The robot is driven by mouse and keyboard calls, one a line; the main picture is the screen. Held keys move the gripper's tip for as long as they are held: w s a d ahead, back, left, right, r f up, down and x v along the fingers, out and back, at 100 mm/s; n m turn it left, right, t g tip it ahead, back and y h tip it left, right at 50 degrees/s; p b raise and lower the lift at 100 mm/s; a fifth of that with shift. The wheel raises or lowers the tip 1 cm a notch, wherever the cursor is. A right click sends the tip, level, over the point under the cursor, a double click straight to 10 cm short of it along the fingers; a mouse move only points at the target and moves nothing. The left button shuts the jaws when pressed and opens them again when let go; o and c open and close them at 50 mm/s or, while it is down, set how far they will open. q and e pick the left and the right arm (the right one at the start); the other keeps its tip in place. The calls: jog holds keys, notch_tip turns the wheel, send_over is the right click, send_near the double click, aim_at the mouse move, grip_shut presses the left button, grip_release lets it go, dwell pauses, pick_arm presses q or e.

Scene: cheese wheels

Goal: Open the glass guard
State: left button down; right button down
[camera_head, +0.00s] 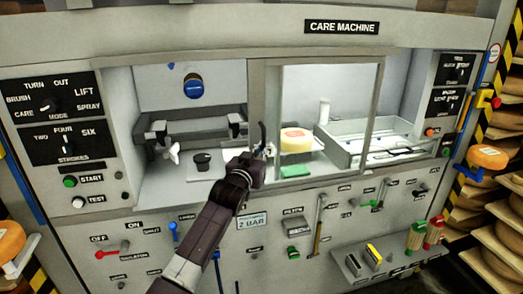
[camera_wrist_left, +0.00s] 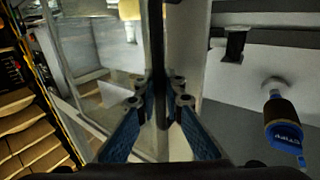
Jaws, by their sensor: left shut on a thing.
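The glass guard (camera_head: 340,88) is a clear pane in a grey frame, standing upright across the middle to right part of the machine's opening. A dark vertical handle (camera_head: 262,133) is at its left edge. My left gripper (camera_head: 258,152) is at that handle. In the left wrist view the fingers of my left gripper (camera_wrist_left: 161,95) are closed on the dark handle bar (camera_wrist_left: 157,40), one finger on each side. The pane's lower left corner is partly hidden by my gripper. My right gripper is not in view.
Behind the glass are a yellow cheese wheel (camera_head: 296,138) and a green block (camera_head: 295,170). A white tray (camera_head: 352,152) is at right. The left of the opening is uncovered, with a black knob (camera_head: 202,160) and blue-capped bottle (camera_head: 193,86). Levers line the panel below.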

pick_arm(q)
jog(key=c, duration=2.3)
grip_release()
jog(key=shift+a, duration=0.1)
jog(key=v, duration=1.2)
jog(key=shift+r, duration=0.1)
